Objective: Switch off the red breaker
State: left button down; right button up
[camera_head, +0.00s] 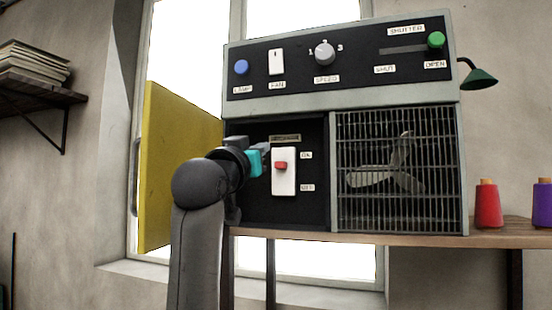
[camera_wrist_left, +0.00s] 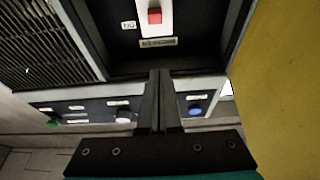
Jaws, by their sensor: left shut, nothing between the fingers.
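The red breaker (camera_head: 280,166) is a small red lever on a white plate (camera_head: 285,185), inside the dark left compartment of the panel box. An ON label (camera_head: 306,155) is beside the plate's upper part and an OFF label (camera_head: 307,187) beside its lower part. The lever sits nearer the ON label. My left gripper (camera_head: 265,147) is shut and empty, just left of the plate in the head view. In the left wrist view, its fingers (camera_wrist_left: 160,73) point toward the compartment, and the red lever (camera_wrist_left: 154,16) is beyond them, apart. My right gripper is not in view.
A yellow door (camera_head: 178,165) stands open on the left, close to my arm. Above are a blue lamp button (camera_head: 241,67), fan switch (camera_head: 276,62), speed knob (camera_head: 325,54) and green shutter knob (camera_head: 435,40). A caged fan (camera_head: 390,178) is right. Spools (camera_head: 488,205) stand on the shelf.

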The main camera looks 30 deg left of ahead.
pick_arm(q)
notch_tip(320, 180, up, 4)
jog(key=f+p, duration=0.1)
jog(key=p, duration=0.4)
send_over(279, 169)
jog(key=s, duration=0.2)
jog(key=shift+s+d+f, duration=0.1)
jog(key=shift+d+f, duration=0.1)
jog(key=shift+f, duration=0.75)
jog(key=shift+s+d+f, duration=0.1)
jog(key=shift+d+f, duration=0.05)
jog(key=shift+f, duration=0.8)
jog(key=shift+f+b, duration=0.85)
jog(key=shift+f, duration=0.95)
jog(key=shift+r, duration=0.1)
jog(key=shift+w+r, duration=0.1)
